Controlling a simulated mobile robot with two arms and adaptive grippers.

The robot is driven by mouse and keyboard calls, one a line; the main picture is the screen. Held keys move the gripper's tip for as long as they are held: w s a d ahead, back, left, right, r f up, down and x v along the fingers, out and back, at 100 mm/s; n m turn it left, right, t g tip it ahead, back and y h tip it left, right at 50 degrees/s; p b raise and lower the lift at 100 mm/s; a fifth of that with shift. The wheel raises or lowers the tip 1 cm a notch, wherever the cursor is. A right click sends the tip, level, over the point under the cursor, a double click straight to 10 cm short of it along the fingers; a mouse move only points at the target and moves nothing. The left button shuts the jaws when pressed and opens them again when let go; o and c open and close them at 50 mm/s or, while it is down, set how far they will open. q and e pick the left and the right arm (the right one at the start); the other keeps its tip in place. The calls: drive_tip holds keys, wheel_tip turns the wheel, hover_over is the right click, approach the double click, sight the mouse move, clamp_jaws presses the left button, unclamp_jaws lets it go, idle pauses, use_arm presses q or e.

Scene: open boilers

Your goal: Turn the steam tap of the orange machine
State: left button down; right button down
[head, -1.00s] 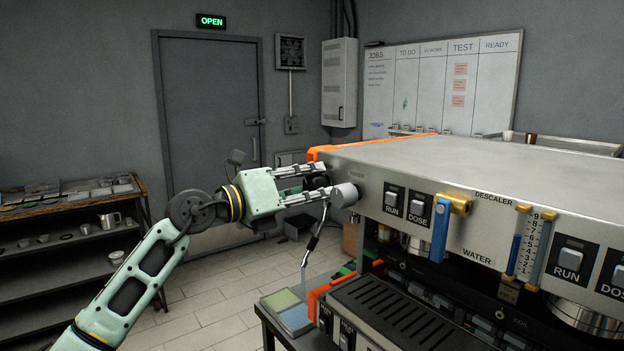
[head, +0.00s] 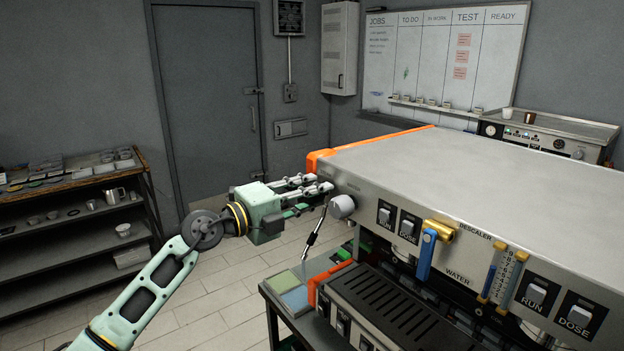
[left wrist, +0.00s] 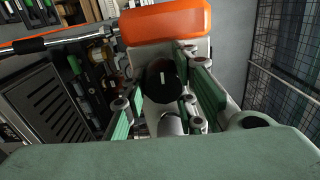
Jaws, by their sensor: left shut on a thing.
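The orange machine (head: 385,137) has orange side panels, a grey top and a silver front. My left gripper (head: 328,187) is at the left end of its front, close to the panel. In the left wrist view, a round black knob with a white mark (left wrist: 163,80), apparently the steam tap, lies between the fingers (left wrist: 160,98), which are shut on it. The fingers hide this knob in the head view. A grey round knob (head: 342,206) is just right of the fingertips. A thin steam wand (head: 316,229) hangs below. My right gripper is not in view.
A blue-handled brass valve (head: 427,255) and RUN and DOSE switches (head: 397,222) are farther right on the front. A drip tray (head: 385,300) juts out below. A shelf (head: 70,240) stands at the left, with open floor between it and the machine.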

use_arm(q)
drive_tip(key=shift+s+f+n+p, duration=0.1)
drive_tip(key=shift+f+n+p, duration=0.4)
drive_tip(key=shift+n, duration=0.7)
drive_tip(key=shift+f, duration=0.2)
drive_tip(key=c, duration=1.6)
unclamp_jaws()
drive_tip(key=shift+o, duration=0.2)
drive_tip(key=shift+r, duration=0.1)
drive_tip(key=shift+r, duration=0.25)
drive_tip(key=shift+a, duration=0.15)
drive_tip(key=v, duration=1.1)
drive_tip(key=shift+s+a, duration=0.25)
drive_tip(key=shift+s, duration=0.05)
